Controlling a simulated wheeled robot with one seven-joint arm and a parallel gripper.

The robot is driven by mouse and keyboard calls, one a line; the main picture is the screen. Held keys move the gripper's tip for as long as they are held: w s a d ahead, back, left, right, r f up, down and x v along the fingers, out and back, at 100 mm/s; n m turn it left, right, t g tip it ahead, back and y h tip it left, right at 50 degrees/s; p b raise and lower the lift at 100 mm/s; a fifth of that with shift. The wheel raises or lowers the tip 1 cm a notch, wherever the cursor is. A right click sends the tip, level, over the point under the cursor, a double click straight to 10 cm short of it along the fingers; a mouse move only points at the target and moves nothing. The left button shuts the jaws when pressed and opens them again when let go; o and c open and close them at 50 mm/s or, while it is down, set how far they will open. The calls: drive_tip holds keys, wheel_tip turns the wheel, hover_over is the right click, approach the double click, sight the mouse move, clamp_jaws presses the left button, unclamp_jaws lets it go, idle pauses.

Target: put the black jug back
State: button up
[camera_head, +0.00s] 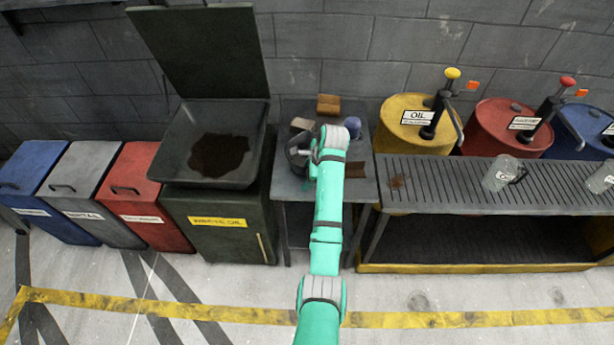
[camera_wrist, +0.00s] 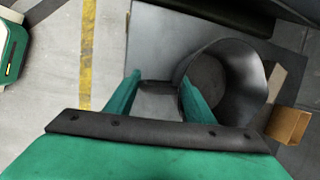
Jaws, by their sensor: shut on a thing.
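The black jug (camera_head: 296,152) is at the left side of the small grey table (camera_head: 348,194), partly hidden by my arm in the head view. In the wrist view the jug (camera_wrist: 238,85) shows its open round mouth and dark inside, which looks empty. My gripper (camera_wrist: 160,80) is shut on the jug at its handle side, with one finger on each side of the handle (camera_wrist: 158,88). My gripper (camera_head: 317,150) is mostly hidden in the head view. The jug looks about upright. I cannot tell whether its base touches the table.
A brown box (camera_head: 328,104) and a blue round thing (camera_head: 352,123) are at the table's back. Left stands the waste oil bin (camera_head: 222,222) with its lid raised. Right is a slatted bench (camera_head: 450,180) with clear jugs (camera_head: 500,174), before yellow, red and blue drums.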

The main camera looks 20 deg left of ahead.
drive_tip(key=shift+f, duration=0.1)
drive_tip(key=o, duration=1.4)
drive_tip(key=shift+o, duration=0.2)
drive_tip(key=shift+w, duration=0.1)
drive_tip(key=shift+r, duration=0.25)
drive_tip(key=v, duration=1.1)
drive_tip(key=shift+d+r, duration=0.15)
drive_tip(key=shift+r, duration=0.2)
drive_tip(key=shift+d, duration=0.1)
